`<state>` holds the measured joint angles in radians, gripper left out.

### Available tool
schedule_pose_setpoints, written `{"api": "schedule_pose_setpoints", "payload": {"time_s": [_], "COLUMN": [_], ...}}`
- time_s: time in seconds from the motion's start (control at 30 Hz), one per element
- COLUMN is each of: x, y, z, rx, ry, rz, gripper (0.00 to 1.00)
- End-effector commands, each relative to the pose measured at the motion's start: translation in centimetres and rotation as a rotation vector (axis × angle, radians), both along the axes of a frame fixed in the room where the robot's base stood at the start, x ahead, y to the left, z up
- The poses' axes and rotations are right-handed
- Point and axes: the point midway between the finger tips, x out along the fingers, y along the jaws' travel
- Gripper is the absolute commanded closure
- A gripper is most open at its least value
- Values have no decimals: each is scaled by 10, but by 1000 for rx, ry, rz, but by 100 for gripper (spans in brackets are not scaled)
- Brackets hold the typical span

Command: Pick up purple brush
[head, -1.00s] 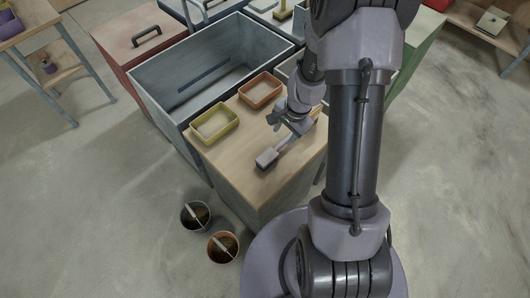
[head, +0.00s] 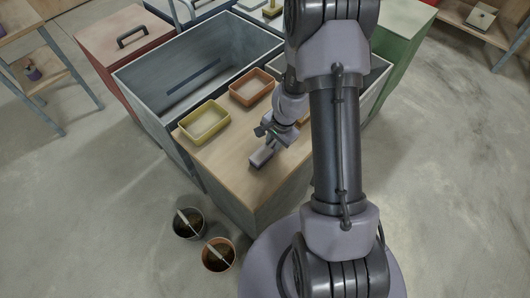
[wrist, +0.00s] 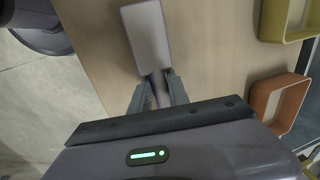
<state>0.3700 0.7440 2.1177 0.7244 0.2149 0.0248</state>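The purple brush has a pale purple-grey block head (wrist: 147,36) and a narrow handle (wrist: 158,88). In the head view the brush head (head: 262,157) is over the wooden top, near its front edge. My gripper (wrist: 158,75) is at the handle, just behind the head, with one finger on each side. The fingers are very close to the handle; I cannot tell whether they press on it. In the head view my gripper (head: 272,140) is low over the brush and hides most of the handle.
A yellow tray (head: 193,134) and an orange tray (head: 240,100) stand behind the brush on the wooden top (head: 225,160). A deep grey bin (head: 150,105) lies beyond. Two pots, one dark (head: 178,232) and one orange-rimmed (head: 207,267), stand on the floor.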

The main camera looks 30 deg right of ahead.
Motion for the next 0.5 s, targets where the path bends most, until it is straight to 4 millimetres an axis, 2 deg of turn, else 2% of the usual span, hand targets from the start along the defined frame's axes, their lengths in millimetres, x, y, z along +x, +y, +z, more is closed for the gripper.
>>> {"api": "schedule_pose_setpoints", "payload": {"time_s": [0.37, 0.5], "x": [0, 0], "y": [0, 0], "z": [1, 12], "rx": [0, 1], "ry": [0, -1], "rz": [0, -2], "gripper": [100, 100]}}
